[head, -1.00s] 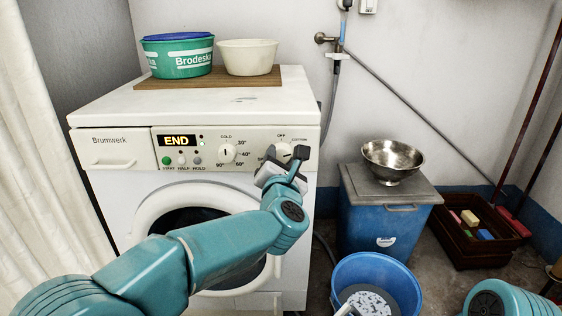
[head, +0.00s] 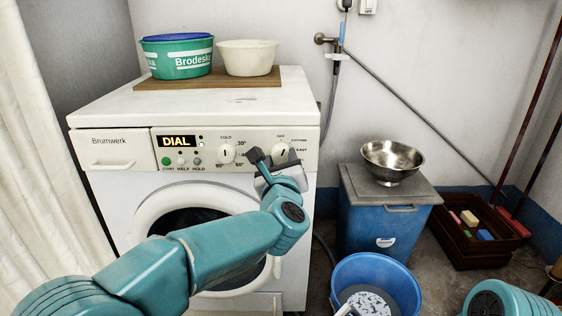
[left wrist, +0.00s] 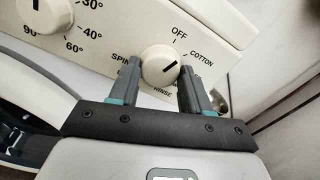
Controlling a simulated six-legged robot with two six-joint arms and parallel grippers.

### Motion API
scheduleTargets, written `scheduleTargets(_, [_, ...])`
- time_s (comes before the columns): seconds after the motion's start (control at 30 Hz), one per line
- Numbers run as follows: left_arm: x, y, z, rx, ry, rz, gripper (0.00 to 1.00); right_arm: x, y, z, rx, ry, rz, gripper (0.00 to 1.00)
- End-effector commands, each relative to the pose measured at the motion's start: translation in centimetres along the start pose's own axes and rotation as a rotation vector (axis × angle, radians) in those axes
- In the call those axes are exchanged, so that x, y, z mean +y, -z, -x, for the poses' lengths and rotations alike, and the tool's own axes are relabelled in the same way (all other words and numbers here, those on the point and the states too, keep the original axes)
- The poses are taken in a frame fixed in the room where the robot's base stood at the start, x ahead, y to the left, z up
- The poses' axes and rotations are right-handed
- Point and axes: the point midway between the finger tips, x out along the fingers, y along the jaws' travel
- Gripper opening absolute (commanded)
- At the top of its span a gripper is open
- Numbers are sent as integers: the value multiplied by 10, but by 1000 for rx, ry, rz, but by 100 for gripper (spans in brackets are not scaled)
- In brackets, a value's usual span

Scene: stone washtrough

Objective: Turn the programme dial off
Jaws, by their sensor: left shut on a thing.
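The programme dial (head: 281,150) is a round cream knob at the right of the washing machine's front panel. It also shows in the left wrist view (left wrist: 159,67), where its dark mark points up and right towards COTTON, to the right of OFF. My left gripper (head: 275,156) is shut on the dial, one dark finger on each side, as the left wrist view (left wrist: 160,74) shows. The fingers partly cover the labels around it. My right gripper does not show; only part of that arm is at the lower right.
The temperature dial (head: 227,153) sits left of the programme dial. Tubs stand on a board (head: 150,84) on the machine. A lidded blue bin (head: 375,235) with a metal bowl (head: 392,160), an open blue bucket (head: 375,270) and a brown crate (head: 462,248) stand to the right.

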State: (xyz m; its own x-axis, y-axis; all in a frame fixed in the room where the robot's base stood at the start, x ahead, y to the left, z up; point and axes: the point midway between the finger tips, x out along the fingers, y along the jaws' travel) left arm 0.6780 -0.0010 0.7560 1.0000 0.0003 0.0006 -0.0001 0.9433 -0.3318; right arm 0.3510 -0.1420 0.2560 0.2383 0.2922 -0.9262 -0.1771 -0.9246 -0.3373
Motion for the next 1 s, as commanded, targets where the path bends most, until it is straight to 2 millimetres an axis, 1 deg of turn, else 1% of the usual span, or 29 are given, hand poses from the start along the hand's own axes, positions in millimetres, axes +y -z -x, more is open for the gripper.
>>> scheduleTargets(0.2, [0, 0, 0, 0, -1, 163, 17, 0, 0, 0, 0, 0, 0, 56])
scheduleTargets(0.4, [0, 1, 0, 1, -1, 270, 17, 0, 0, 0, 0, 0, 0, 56])
scheduleTargets(0.63, [0, 1, 0, 1, -1, 334, 17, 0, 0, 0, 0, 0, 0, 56])
scheduleTargets(1.0, [0, 1, 0, 1, 0, 353, 17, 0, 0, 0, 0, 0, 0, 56])
